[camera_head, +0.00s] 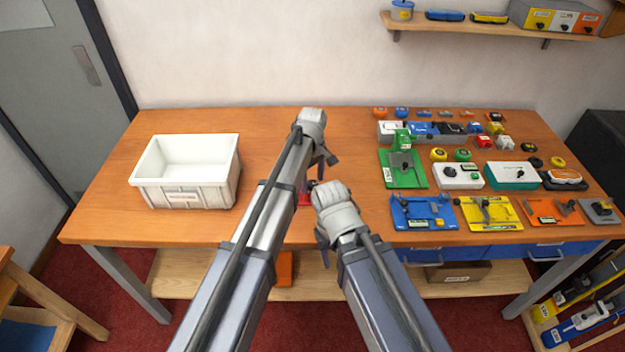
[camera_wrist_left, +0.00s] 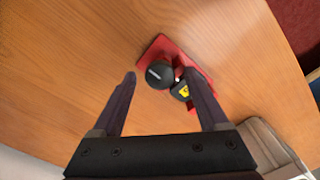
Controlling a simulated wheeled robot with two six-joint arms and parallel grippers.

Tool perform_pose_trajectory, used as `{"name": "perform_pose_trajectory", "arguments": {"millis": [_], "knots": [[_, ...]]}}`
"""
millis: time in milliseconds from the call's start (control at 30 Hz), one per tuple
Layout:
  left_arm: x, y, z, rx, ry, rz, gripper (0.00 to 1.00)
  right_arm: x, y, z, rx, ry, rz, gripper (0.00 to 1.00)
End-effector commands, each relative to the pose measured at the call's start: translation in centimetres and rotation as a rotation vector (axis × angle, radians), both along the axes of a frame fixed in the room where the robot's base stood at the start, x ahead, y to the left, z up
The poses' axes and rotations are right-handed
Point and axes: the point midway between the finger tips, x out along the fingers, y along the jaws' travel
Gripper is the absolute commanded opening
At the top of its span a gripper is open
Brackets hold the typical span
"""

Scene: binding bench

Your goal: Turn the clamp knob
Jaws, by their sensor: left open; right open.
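The clamp is a red base (camera_wrist_left: 205,84) on the wooden bench in the left wrist view. It carries a round black knob (camera_wrist_left: 159,75) with a white mark line, beside a black part with a yellow label (camera_wrist_left: 182,92). My left gripper (camera_wrist_left: 160,77) is open, and the knob appears between its fingertips without visible contact; the height gap cannot be told. In the head view only a bit of the red clamp (camera_head: 305,192) shows between my arms. There my left gripper (camera_head: 325,163) is above mid-bench, and my open right gripper (camera_head: 322,243) is at the front edge.
A white bin (camera_head: 185,195) stands on the left of the bench (camera_head: 265,150). Several coloured fixtures, including a green one (camera_head: 388,178) and a blue one (camera_head: 405,222), fill the right side. A shelf (camera_head: 480,29) hangs on the wall. Bare wood lies between bin and arms.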

Motion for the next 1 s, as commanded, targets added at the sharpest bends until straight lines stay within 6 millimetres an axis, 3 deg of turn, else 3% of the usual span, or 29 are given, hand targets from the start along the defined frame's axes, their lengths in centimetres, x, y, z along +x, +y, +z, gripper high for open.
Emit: {"name": "perform_pose_trajectory", "arguments": {"millis": [600,1000], "knots": [[0.0,0.0,7.0,0.000,0.000,0.000,0.77,0.0,0.0,7.0,0.000,0.000,0.001,0.50],[0.0,0.0,7.6,0.000,0.000,0.000,0.77,0.0,0.0,7.6,0.000,0.000,0.001,0.50]]}}
